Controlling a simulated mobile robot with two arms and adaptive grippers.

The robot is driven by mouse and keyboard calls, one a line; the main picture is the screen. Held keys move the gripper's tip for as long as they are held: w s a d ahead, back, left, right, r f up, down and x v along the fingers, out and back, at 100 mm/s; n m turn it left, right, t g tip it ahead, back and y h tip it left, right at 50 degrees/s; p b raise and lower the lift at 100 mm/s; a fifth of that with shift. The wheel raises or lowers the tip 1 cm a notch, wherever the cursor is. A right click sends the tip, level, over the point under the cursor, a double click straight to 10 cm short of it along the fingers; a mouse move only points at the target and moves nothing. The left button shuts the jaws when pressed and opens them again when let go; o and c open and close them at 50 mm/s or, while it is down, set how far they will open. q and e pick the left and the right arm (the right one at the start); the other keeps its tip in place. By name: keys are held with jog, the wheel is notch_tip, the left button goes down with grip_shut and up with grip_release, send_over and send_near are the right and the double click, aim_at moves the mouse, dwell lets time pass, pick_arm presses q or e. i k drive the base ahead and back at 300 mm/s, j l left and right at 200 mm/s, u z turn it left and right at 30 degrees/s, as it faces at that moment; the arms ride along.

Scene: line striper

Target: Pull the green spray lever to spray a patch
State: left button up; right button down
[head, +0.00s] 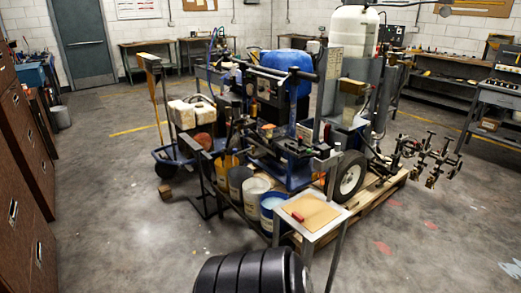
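The line striper (290,150) stands in the middle of the head view, among crowded equipment. It has a blue frame, a dark handlebar (262,70) across its upper part and a black wheel (349,177) at its right. I cannot make out a green spray lever; it is too small or hidden among the dark parts around the handlebar. No sprayed patch can be told apart from the marks on the floor. Neither my left nor my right gripper shows in this view.
A small metal table (336,228) with a tan top and red object stands in front. Several buckets (255,190) sit behind it. A black ribbed object (253,272) is at the bottom edge. Brown cabinets (25,150) line the left; the left floor is mostly clear.

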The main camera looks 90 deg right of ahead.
aim_at(308, 151)
jog(key=j+z, duration=0.2)
jog(key=z, duration=2.95)
